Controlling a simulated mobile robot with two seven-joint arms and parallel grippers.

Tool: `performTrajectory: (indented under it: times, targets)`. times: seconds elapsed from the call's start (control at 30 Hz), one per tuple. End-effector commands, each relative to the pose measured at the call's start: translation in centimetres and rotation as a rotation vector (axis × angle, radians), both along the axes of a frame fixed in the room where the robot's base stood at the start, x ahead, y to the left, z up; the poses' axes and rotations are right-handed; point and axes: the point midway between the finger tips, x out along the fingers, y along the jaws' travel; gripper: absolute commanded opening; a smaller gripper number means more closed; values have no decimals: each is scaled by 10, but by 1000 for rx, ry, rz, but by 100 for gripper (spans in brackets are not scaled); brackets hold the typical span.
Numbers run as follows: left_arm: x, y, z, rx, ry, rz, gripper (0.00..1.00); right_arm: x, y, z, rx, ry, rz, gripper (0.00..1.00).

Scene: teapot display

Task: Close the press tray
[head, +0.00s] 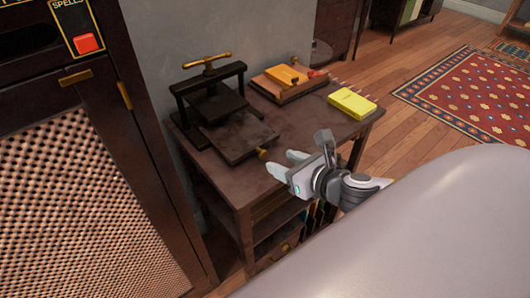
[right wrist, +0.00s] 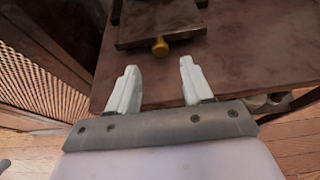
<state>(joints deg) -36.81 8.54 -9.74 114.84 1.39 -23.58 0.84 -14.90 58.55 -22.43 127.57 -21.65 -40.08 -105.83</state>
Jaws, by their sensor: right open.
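The book press (head: 210,92) is a dark frame with a brass handle on top, standing at the back left of a small wooden table. Its dark flat tray (head: 238,137) sticks out from the press toward the table's front edge. A round brass knob (head: 263,153) sits at the tray's front; the tray (right wrist: 160,27) and knob (right wrist: 159,46) also show in the right wrist view. My right gripper (head: 283,164) is open and empty, close in front of the knob and apart from it. In the right wrist view the knob lies beyond and between the fingertips (right wrist: 158,68). My left gripper is not in view.
The wooden table (head: 308,133) also holds a yellow block (head: 352,103) and a wooden frame with an orange piece (head: 289,78). A tall cabinet with a mesh front (head: 80,185) stands close on the left. A patterned rug (head: 475,95) lies on the floor at right.

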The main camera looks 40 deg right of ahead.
Motion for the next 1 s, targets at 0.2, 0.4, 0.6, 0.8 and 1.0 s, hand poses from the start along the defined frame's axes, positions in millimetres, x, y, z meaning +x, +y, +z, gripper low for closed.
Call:
performTrajectory:
  times: [0.2,0.4,0.6,0.8,1.0]
  targets:
    - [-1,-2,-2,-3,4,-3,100,14,0,-5,1,-2,-1,50]
    - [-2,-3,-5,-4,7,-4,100,36,2,-15,1,-1,-3,50]
    - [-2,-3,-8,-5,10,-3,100,56,4,-23,1,-1,0,50]
    - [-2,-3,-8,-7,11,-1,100,65,5,-27,1,1,1,50]
    - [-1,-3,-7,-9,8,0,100,65,5,-27,-1,1,1,50]
